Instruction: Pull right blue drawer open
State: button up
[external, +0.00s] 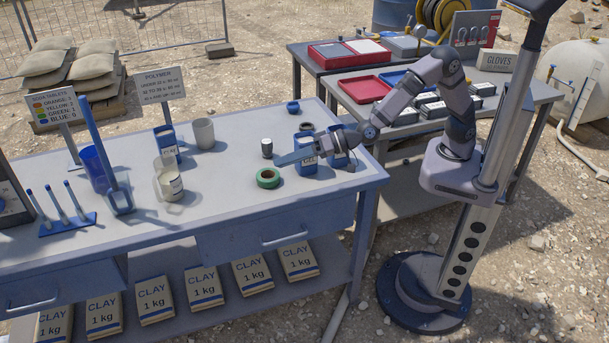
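The right blue drawer (225,247) sits under the right half of the workbench's front edge. It looks closed, with its front about flush with the bench. Its pale bar handle (284,240) is in plain view and nothing touches it. My gripper (282,160) is above the right end of the bench top, pointing left, among blue and white containers. It is behind and above the drawer, well apart from the handle. Its fingers are small and overlap the containers, so I cannot tell whether they are open or hold anything.
A left drawer (70,285) is under the bench. Clay bags (299,261) lie on the lower shelf. The ground before the bench is clear.

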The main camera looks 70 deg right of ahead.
jog(key=m+t+b, duration=0.1)
jog(key=b, duration=0.4)
send_over(284, 239)
jog(key=s, duration=0.2)
notch_tip(284, 239, down, 11)
jog(key=s+f+t+b, duration=0.1)
jog(key=s+f+b, duration=0.1)
jog(key=f+b, duration=0.35)
jog(key=s+f+m+y+b, duration=0.1)
jog(key=s+f+b, duration=0.15)
jog(key=f, duration=0.65)
jog(key=s+f+t+b, duration=0.1)
jog(key=s+f+b, duration=0.1)
jog(key=f+b, duration=0.35)
jog(key=w+d+r+m+t+b, duration=0.2)
jog(key=d+r+t+b, duration=0.1)
jog(key=d, duration=0.1)
jog(key=shift+b+x, duration=0.5)
jog(key=shift+x, duration=3.35)
jog(key=shift+s+a, duration=0.1)
jog(key=shift+a, duration=0.1)
grip_shut()
